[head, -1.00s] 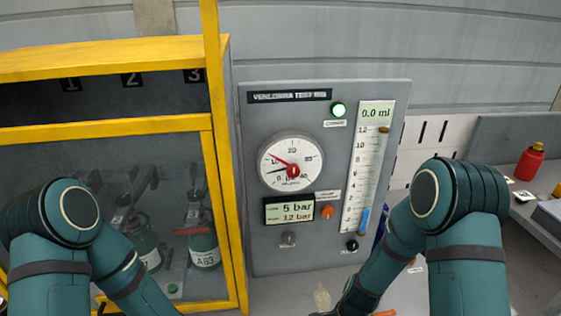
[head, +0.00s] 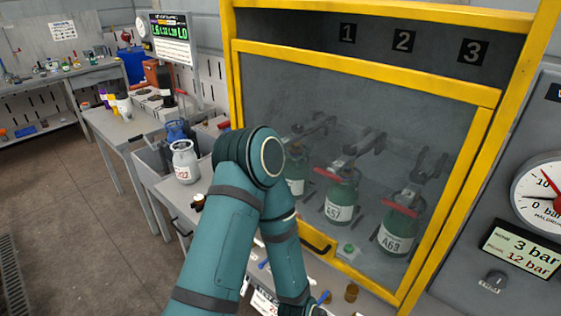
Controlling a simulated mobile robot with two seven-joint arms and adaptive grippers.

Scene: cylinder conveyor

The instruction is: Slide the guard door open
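The guard door (head: 470,92) is a clear panel in a yellow frame. It sits closed across the front of the yellow cabinet (head: 524,72). A dark handle (head: 318,243) is on its bottom rail, beside my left forearm. Behind the panel stand green cylinders, A57 (head: 341,200) and A63 (head: 398,232). A third green cylinder (head: 296,184) is partly hidden by my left arm. My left arm bends in front of the door's left part, with its forearm running down out of the picture. Neither gripper shows, and my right arm is out of view.
Labels 1, 2 and 3 run along the cabinet top. A grey test panel (head: 468,288) with a gauge (head: 541,193) stands at the right. Open floor (head: 75,210) lies at far left.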

